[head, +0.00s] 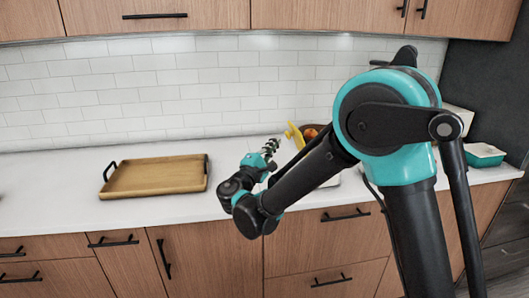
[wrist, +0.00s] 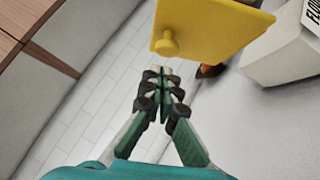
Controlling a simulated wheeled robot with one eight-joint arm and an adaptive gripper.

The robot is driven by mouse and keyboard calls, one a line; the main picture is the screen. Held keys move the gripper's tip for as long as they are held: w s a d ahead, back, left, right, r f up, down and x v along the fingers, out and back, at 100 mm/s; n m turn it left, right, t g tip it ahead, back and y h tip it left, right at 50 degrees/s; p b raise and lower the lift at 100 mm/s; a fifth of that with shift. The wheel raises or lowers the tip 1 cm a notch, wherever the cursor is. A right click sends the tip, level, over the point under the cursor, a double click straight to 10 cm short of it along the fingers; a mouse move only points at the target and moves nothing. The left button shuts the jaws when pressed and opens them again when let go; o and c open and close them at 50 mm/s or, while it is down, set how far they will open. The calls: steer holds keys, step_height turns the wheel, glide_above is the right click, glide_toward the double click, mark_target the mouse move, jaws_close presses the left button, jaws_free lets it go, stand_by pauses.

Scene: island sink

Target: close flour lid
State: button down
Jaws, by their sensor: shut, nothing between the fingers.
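The yellow flour lid (wrist: 220,22), with a round knob, fills the top of the wrist view and stands open, away from the container mouth. The white flour container (wrist: 285,50), with part of its label showing, is at the upper right of that view. In the head view the lid's yellow edge (head: 292,135) shows just right of my gripper (head: 271,147), and my arm hides most of the container. My gripper (wrist: 162,73) is shut and empty, its tips just below the knob in the wrist view; I cannot tell if they touch the lid.
A wooden tray (head: 112,184) with dark handles lies on the white counter to the left. A bowl with orange fruit (head: 312,131) is behind my arm. A teal container (head: 485,154) stands at the far right. The tiled wall closes off the back.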

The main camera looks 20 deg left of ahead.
mark_target(286, 134)
steer(key=shift+w+d+r, duration=0.35)
steer(key=shift+w+d, duration=0.15)
steer(key=shift+d, duration=0.2)
steer(key=shift+r, duration=0.1)
steer(key=shift+w+d+r+m+g, duration=0.35)
steer(key=shift+d+r+m+g, duration=0.25)
steer(key=shift+r+m, duration=0.1)
steer(key=w+d+r+m+g, duration=0.1)
steer(key=d, duration=0.1)
steer(key=w+d+r+m+g, duration=0.1)
steer(key=w+d+m+g, duration=0.1)
steer(key=w+d+r+m+g+y, duration=0.1)
steer(key=d+m+g, duration=0.1)
steer(key=shift+w+d+r, duration=0.2)
steer(key=shift+d+r, duration=0.1)
steer(key=shift+d, duration=0.05)
steer(key=w+d+f+m+g+y, duration=0.4)
steer(key=w+d+f+g, duration=0.1)
steer(key=d, duration=0.4)
steer(key=shift+w+d+f+y, duration=0.3)
steer(key=shift+w+d+f, duration=0.1)
steer(key=shift+w+f, duration=0.45)
